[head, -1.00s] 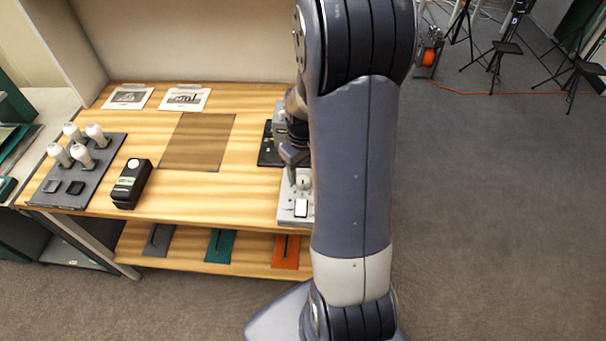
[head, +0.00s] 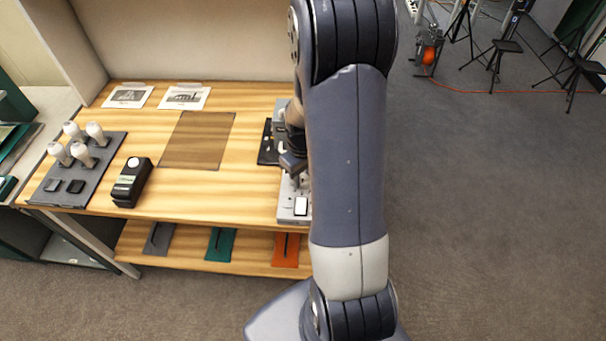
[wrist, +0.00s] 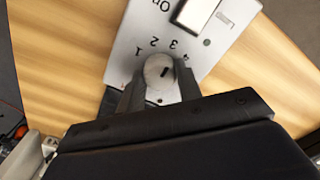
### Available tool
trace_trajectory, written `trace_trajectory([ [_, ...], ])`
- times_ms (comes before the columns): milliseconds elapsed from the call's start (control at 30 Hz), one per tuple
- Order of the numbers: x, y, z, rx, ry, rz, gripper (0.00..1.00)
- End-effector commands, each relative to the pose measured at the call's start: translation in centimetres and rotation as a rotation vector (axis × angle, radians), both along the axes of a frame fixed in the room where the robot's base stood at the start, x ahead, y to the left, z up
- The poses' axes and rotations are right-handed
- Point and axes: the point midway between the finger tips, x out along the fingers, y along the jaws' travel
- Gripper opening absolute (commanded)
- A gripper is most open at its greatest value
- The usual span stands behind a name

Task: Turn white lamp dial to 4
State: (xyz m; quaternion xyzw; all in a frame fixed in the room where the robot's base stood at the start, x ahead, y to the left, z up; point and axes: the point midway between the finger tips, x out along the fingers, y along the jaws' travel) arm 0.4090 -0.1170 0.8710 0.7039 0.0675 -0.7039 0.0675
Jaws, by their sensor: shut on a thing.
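The lamp dial (wrist: 158,70) is a small round light-grey knob on a pale control plate (wrist: 128,48), with the numbers 1 to 4 printed around it. Its dark pointer mark slants up and right in the wrist view, roughly toward the 3 and 4; the exact number is hard to tell. My gripper (wrist: 161,84) is shut on the dial, one finger on each side. In the head view the plate (head: 286,212) sits at the right end of the table, partly behind my arm, and my gripper is mostly hidden there.
A white rocker switch (wrist: 196,12) marked "On" sits beyond the dial. Left on the wooden table (head: 200,195) are a black meter (head: 130,184), a grey tray (head: 50,195) of bulbs and two prints (head: 184,97). A dark mat (head: 197,140) lies mid-table.

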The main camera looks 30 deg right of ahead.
Motion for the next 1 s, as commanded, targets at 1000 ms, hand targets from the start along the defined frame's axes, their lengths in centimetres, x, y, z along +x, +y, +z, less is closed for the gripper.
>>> trace_trajectory([
  [1000,0.04,-0.01,-0.07,-0.001,-0.001,-0.405,0.10],
])
